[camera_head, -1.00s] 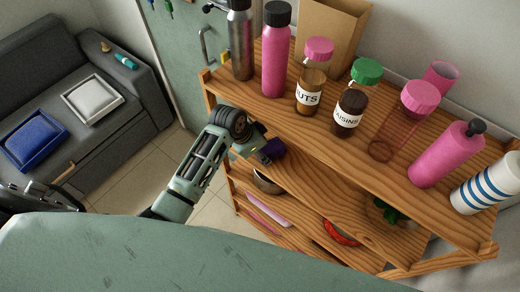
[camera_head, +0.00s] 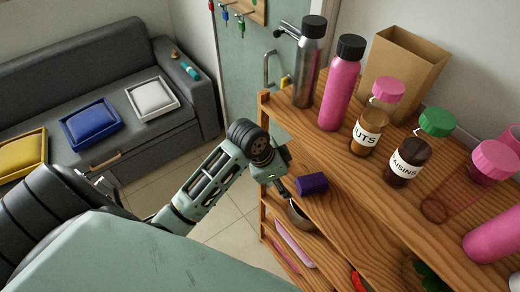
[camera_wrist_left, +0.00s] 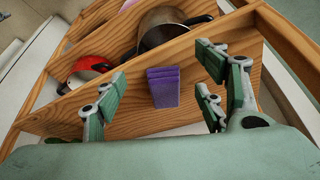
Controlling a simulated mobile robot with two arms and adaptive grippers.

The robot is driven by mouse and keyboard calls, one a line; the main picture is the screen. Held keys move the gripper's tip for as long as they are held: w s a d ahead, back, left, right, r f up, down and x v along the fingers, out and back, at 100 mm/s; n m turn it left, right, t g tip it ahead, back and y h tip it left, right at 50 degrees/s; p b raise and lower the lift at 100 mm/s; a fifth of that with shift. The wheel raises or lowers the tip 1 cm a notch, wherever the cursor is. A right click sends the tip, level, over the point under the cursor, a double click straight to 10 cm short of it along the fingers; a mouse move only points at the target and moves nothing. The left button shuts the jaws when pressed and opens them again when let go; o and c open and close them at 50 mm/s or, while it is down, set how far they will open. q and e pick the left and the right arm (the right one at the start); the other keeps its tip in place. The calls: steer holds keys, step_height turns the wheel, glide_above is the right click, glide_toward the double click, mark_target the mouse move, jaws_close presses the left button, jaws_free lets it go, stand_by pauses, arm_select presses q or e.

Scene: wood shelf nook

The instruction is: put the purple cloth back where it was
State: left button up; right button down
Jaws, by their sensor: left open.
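The purple cloth (camera_head: 312,184) is a small folded block on the wooden board below the shelf's top, near its left end. In the left wrist view the cloth (camera_wrist_left: 163,88) rests on the wood, in the gap between the spread fingers, touching none of them as far as I can tell. My left gripper (camera_head: 284,189) is open and empty, just left of the cloth in the head view. My right gripper is in neither view.
The top board holds a steel bottle (camera_head: 309,62), a pink bottle (camera_head: 341,84), a nuts jar (camera_head: 371,120), a raisins jar (camera_head: 412,155) and a paper bag (camera_head: 404,78). A pot (camera_wrist_left: 163,26) and a red pan (camera_wrist_left: 88,68) are on lower boards.

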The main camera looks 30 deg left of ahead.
arm_select(q)
steer(key=s+a+b, duration=0.1)
steer(key=s+a, duration=0.3)
steer(key=s, duration=0.1)
steer(key=shift+s+a, duration=0.2)
steer(key=s+a+f+n+g+y, duration=0.1)
steer(key=s+a+f+n, duration=0.2)
steer(key=f, duration=1.2)
steer(key=s+f+n+y, duration=0.1)
steer(key=s+f+n, duration=0.35)
steer(key=f, duration=1.15)
steer(key=s+d+f, duration=0.1)
steer(key=s+f, duration=0.3)
steer(key=s, duration=0.4)
steer(key=s+d+f+m+g, duration=0.1)
steer(key=s+f, duration=0.3)
steer(key=s, duration=0.4)
steer(key=s+d+f, duration=0.2)
steer(key=s+f, duration=0.3)
steer(key=s, duration=0.4)
steer(key=shift+y, duration=0.4)
steer(key=shift+s+f+m, duration=0.1)
steer(key=shift+m, duration=0.15)
step_height(320, 180, down, 10)
steer(key=b, duration=1)
steer(key=shift+b, duration=0.35)
